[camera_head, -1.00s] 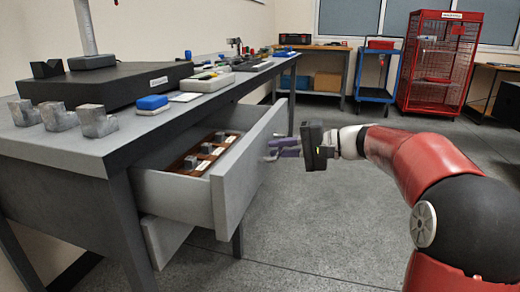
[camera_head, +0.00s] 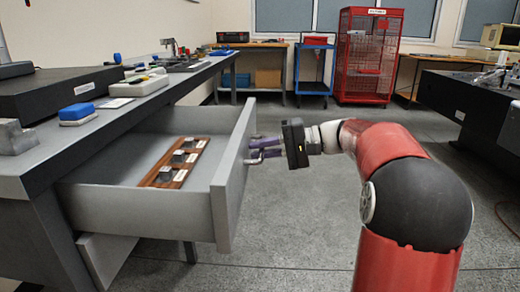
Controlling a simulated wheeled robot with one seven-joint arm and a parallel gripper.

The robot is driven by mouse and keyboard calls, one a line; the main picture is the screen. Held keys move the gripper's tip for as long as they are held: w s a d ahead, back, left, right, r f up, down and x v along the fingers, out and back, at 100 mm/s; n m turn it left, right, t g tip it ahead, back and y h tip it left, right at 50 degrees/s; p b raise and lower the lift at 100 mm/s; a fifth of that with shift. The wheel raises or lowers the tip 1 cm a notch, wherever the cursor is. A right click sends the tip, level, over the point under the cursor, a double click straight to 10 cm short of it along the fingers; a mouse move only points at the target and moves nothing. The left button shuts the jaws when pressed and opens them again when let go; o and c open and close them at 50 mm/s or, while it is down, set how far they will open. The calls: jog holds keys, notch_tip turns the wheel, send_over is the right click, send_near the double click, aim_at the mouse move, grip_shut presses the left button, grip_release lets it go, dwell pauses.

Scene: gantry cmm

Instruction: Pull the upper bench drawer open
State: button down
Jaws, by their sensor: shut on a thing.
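The upper bench drawer (camera_head: 232,185) is pulled well out from under the grey bench (camera_head: 90,135). Inside it lies a wooden block (camera_head: 168,172) holding several small grey metal pieces with white labels. My gripper (camera_head: 258,149) is at the outer side of the drawer front, its purple fingers shut at the handle. The handle itself is mostly hidden by the fingers and the drawer front. My red arm reaches in from the right.
A lower drawer (camera_head: 105,258) sits beneath, slightly out. A blue and white box (camera_head: 78,114) and instruments stand on the bench top. A blue cart (camera_head: 313,72) and red cage (camera_head: 367,60) stand at the back. Grey floor in the middle is clear.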

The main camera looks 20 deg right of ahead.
jog(key=c, duration=1.8)
grip_release()
jog(key=p+v, duration=0.1)
jog(key=v, duration=0.6)
jog(key=shift+s+d, duration=0.1)
jog(key=shift+d, duration=0.3)
